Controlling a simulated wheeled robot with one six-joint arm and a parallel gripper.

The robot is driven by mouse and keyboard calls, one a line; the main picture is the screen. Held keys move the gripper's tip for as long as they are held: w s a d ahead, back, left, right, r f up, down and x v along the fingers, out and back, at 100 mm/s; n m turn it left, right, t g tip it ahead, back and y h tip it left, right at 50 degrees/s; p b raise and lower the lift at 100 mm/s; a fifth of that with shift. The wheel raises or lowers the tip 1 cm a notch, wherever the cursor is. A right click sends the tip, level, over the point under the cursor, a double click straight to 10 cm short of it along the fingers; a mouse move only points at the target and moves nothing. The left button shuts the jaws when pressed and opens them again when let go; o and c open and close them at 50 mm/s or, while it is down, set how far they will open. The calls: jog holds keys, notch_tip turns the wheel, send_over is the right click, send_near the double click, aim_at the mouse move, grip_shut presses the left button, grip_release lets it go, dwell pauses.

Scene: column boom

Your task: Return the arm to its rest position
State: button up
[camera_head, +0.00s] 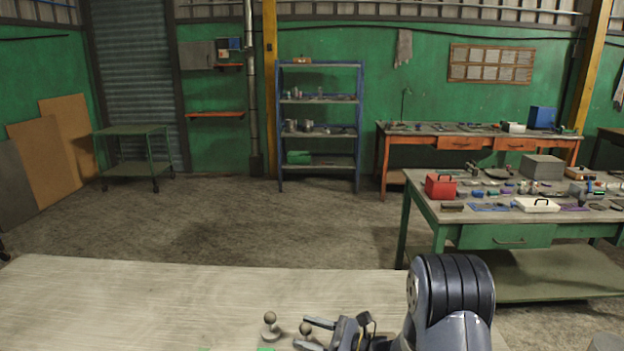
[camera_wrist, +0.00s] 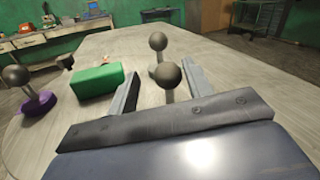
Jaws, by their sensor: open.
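My gripper (camera_head: 310,334) is at the bottom of the head view, low over the near pale table, with my dark arm to its right. In the wrist view its two fingers (camera_wrist: 162,82) are spread apart. A dark ball on a stem (camera_wrist: 168,76) shows between them; I cannot tell whether the fingers touch it. Another ball-topped piece (camera_wrist: 158,42) stands just beyond; it also shows in the head view (camera_head: 270,320).
A green block (camera_wrist: 99,81) lies left of the fingers, with a ball-topped piece on a purple base (camera_wrist: 38,104) farther left. The pale table (camera_head: 150,300) is bare on its left. A cluttered green workbench (camera_head: 505,237) stands beyond my arm at right.

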jog(key=shift+w, duration=0.1)
jog(key=shift+w+a+f+n+g+y+b, duration=0.1)
jog(key=shift+w+a+n+g+y+b, duration=0.1)
jog(key=shift+w+n+g+b, duration=0.25)
jog(key=shift+w+a+f+n+g+y+b, duration=0.1)
jog(key=shift+a+n+g+b, duration=0.15)
jog(key=shift+g+b, duration=0.25)
jog(key=b+v, duration=0.2)
jog(key=v, duration=0.9)
jog(key=p+x, duration=0.1)
jog(key=x, duration=0.2)
jog(key=p+x, duration=0.1)
jog(key=x, duration=0.3)
jog(key=p+x, duration=0.1)
jog(key=x, duration=0.3)
jog(key=shift+a+r, duration=0.15)
jog(key=shift+r, duration=0.15)
jog(key=shift+s+d+m+t+p, duration=0.5)
jog(key=shift+s+m+t, duration=0.05)
jog(key=shift+m+t, duration=0.1)
jog(key=shift+s+d+f+m+t+h+p, duration=0.1)
jog(key=shift+s+d+m+t+h+p, duration=0.2)
jog(key=shift+t, duration=0.3)
jog(key=shift+s+d+f+m+t+h+p, duration=0.15)
jog(key=shift+s+m+t+h+p, duration=0.25)
jog(key=shift+t, duration=0.2)
jog(key=shift+r, duration=0.1)
